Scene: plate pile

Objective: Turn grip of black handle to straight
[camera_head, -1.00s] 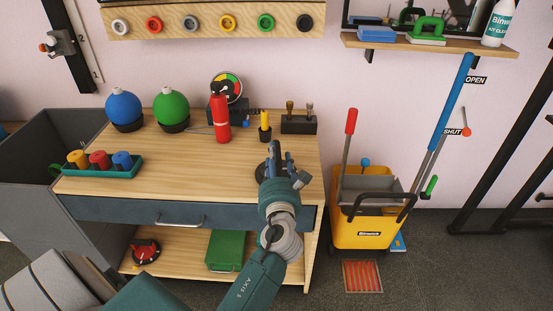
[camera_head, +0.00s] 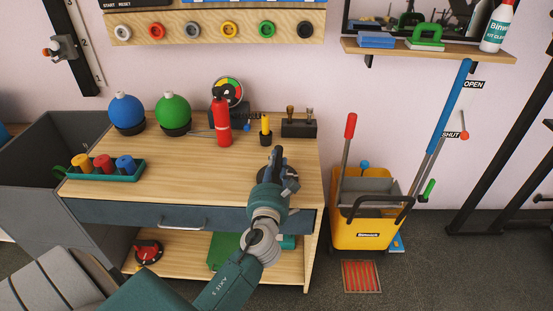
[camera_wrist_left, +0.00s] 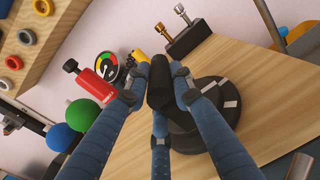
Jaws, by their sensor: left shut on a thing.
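My left gripper (camera_head: 277,160) is over the front right of the wooden workbench (camera_head: 200,178). In the left wrist view its blue fingers close around the black handle's grip (camera_wrist_left: 161,88). The grip stands up between the fingertips, and its lower part is hidden by them. The handle's round black base (camera_wrist_left: 205,128) sits on the bench and has light marks on its rim. In the head view only part of the base (camera_head: 291,180) shows, at the right of my gripper. The grip's exact angle to the marks cannot be told. My right gripper is not in view.
A red bottle-like object (camera_head: 221,122), a gauge (camera_head: 229,91) and a yellow peg (camera_head: 265,126) stand behind the gripper. A black block with pegs (camera_head: 299,129) is at the back right. The bench's middle is clear. A yellow mop bucket (camera_head: 362,236) stands to the right.

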